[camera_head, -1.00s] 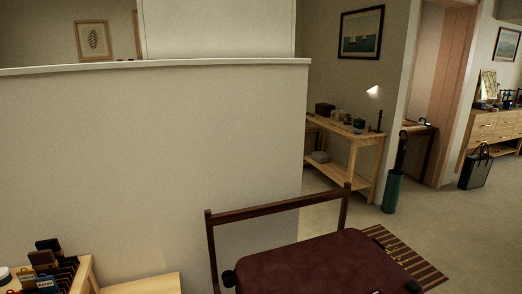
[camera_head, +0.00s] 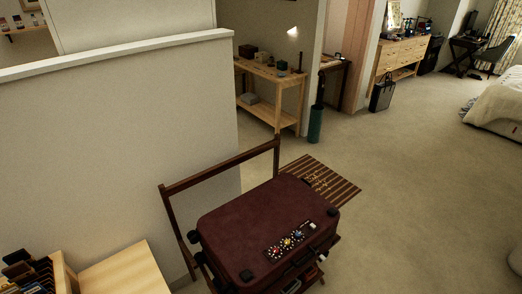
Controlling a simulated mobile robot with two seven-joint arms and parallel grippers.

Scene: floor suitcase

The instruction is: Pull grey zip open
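A dark maroon suitcase (camera_head: 262,222) lies flat on a dark wooden luggage rack (camera_head: 172,225) in the lower middle of the head view. Its top has a row of small coloured items (camera_head: 287,242) near the front right edge. Black corner pieces and a handle show along its sides. I cannot make out a grey zip at this size and angle. Neither of my grippers is in view.
A pale half wall (camera_head: 110,150) stands behind and left of the rack. A light wooden bench (camera_head: 130,272) is at lower left. A striped mat (camera_head: 335,183) lies behind the suitcase.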

